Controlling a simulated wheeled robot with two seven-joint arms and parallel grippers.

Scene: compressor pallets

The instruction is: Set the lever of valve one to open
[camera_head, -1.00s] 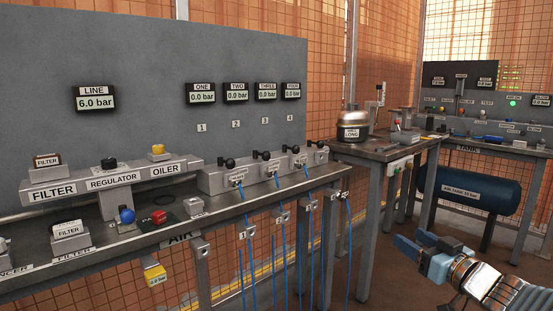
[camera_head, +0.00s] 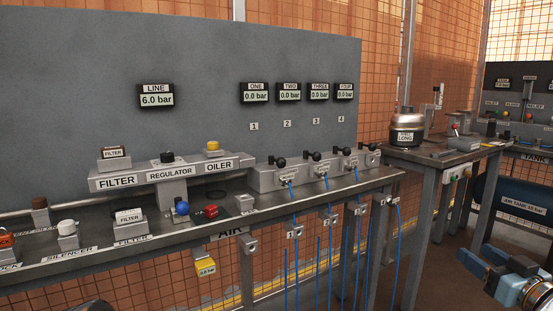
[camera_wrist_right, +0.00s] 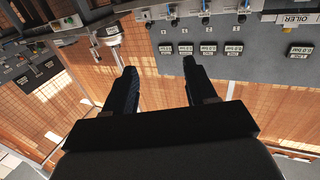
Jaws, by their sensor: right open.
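Valve one is the leftmost unit of the grey valve block (camera_head: 262,180), below the ONE display (camera_head: 255,92), which reads 0.0 bar. Its black lever (camera_head: 281,162) has a round knob; its exact setting is too small to tell. A blue hose runs down from the valve's front. My right gripper (camera_head: 482,258) is at the lower right, far from the valve, in front of the far bench. In the upside-down right wrist view, its two black fingers (camera_wrist_right: 157,68) are apart with nothing between them. My left gripper is not recognisable in view.
A side table (camera_head: 440,155) with a metal pot (camera_head: 407,124) stands to the right.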

